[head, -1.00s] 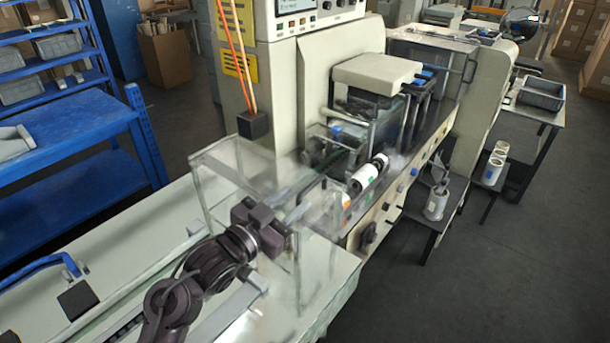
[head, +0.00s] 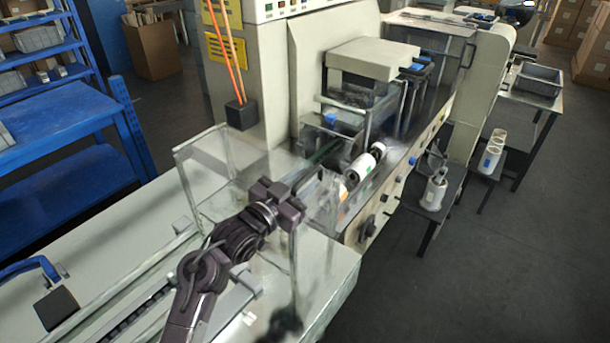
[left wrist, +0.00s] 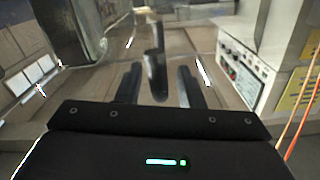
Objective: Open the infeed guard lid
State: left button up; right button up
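The infeed guard lid (head: 207,150) is a clear box-like cover with pale edges over the infeed end of the wrapper. Its exact angle is hard to tell through the clear panels. My left gripper (head: 295,192) is at the lid's right side, near the rolls, its fingers partly hidden by its body and blurred by the clear plastic. In the left wrist view the two dark fingers (left wrist: 158,88) stand apart. A dark upright bar (left wrist: 154,60), perhaps the lid's handle, shows between them with gaps on both sides. My right gripper is not in view.
White film rolls (head: 361,168) sit just right of the guard. The tall machine cabinet (head: 258,75) with a control panel and a black block (head: 240,114) stands behind it. A blue shelf rack (head: 70,130) is at the left. Open floor (head: 490,270) lies at the right.

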pick_arm(q)
jog(key=shift+w+d, duration=0.4)
jog(key=shift+w, duration=0.2)
grip_shut()
